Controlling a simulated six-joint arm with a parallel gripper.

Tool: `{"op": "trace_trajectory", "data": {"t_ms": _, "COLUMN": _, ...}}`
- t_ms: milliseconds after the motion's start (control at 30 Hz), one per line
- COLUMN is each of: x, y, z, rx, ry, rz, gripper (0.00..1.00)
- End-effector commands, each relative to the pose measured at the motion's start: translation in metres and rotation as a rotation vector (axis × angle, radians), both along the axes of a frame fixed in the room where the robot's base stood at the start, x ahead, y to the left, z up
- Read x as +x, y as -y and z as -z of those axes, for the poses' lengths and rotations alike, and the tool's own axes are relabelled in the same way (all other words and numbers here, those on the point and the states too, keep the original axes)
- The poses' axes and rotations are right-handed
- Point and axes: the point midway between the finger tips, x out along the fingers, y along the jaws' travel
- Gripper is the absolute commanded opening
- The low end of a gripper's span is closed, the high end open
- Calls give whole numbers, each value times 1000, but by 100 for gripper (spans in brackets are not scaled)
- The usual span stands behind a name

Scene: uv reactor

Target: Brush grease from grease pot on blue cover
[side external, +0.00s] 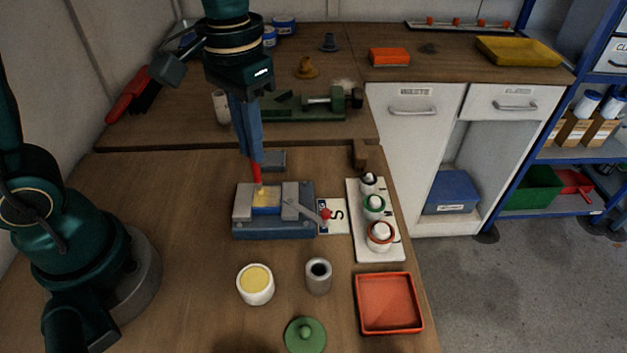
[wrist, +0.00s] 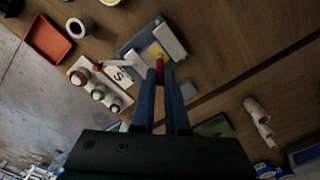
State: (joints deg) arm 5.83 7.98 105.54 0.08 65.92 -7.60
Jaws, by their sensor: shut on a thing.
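My gripper (side external: 256,161) points down over the grey-blue clamp fixture (side external: 245,230) and is shut on a red-handled brush (side external: 256,174). The gripper (wrist: 160,76) and the red brush handle (wrist: 159,63) also show in the wrist view. The brush's lower end is at the blue cover (side external: 267,209), which sits in the fixture. A yellowish patch covers part of the cover's top; whether the bristles touch it is hard to tell. The white grease pot (side external: 255,291), open with yellow grease inside, stands in front of the fixture.
A grey cylinder (side external: 318,277), a green lidded piece (side external: 305,335) and an orange-red tray (side external: 389,303) stand in front. A white rack (side external: 359,240) with several capped bottles is right of the fixture. A green machine (side external: 312,104) stands behind.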

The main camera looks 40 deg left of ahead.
Motion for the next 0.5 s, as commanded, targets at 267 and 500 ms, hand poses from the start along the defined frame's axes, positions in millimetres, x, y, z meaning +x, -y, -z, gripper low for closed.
{"op": "trace_trajectory", "data": {"t_ms": 267, "x": -5, "y": 5, "z": 0, "rx": 0, "ry": -5, "rz": 2, "gripper": 0}}
{"op": "trace_trajectory", "data": {"t_ms": 500, "x": -5, "y": 5, "z": -1, "rx": 0, "ry": -3, "rz": 1, "gripper": 0}}
